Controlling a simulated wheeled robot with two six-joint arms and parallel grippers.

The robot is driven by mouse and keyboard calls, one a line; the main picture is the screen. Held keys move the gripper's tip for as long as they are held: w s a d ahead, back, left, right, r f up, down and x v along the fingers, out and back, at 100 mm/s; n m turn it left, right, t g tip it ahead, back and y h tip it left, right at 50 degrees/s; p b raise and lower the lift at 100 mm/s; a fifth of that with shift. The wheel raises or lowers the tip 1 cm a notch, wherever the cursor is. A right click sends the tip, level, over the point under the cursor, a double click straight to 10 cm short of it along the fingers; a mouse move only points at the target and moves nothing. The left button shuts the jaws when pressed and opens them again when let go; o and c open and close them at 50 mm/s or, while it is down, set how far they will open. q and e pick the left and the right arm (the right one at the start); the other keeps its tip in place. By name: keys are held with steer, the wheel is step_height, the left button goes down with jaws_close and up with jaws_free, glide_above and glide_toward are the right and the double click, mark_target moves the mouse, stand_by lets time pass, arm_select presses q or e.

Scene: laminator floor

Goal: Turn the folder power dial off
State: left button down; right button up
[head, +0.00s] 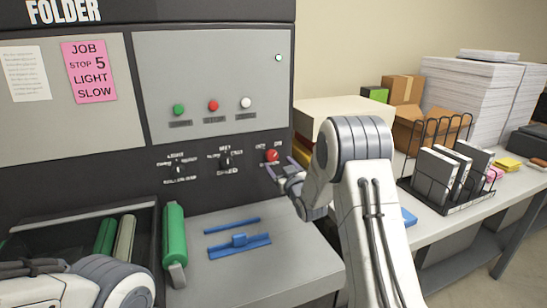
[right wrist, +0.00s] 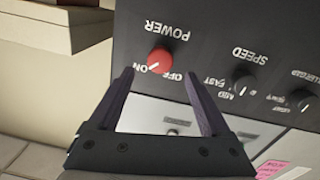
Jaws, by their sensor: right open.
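The red power dial (head: 271,155) is at the right end of the folder's dark control strip. In the right wrist view, which shows the panel upside down, the dial (right wrist: 159,60) sits under the POWER label. Its white pointer mark is toward ON, with OFF printed beside it. My right gripper (head: 280,172) is just in front of and slightly below the dial. In the right wrist view its open fingers (right wrist: 159,76) have the dial between and just beyond their tips; contact cannot be seen. My left arm shows at the lower left, its gripper out of view.
Two black dials, including the speed dial (head: 226,161), sit left along the strip. Green, red and white buttons (head: 213,106) are above. A blue guide (head: 239,243) lies on the bed below. A wire rack (head: 440,170) stands on the right table.

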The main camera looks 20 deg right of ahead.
mark_target(272, 158)
steer(key=shift+w+p, duration=0.55)
steer(key=shift+w, duration=2.2)
steer(key=shift+c, duration=0.3)
jaws_close()
steer(key=shift+f+n+b, duration=0.25)
steer(key=shift+n+b, duration=0.05)
steer(key=shift+b, duration=0.45)
steer(key=n+b, duration=0.7)
steer(key=b, duration=0.3)
steer(key=n+b, duration=0.7)
steer(key=b, duration=0.4)
steer(key=shift+f+n, duration=0.2)
steer(key=shift+n, duration=0.2)
steer(key=shift+r+n+y+b, duration=0.2)
steer(key=shift+n+y+b, duration=0.1)
steer(key=shift+n+b, duration=1.15)
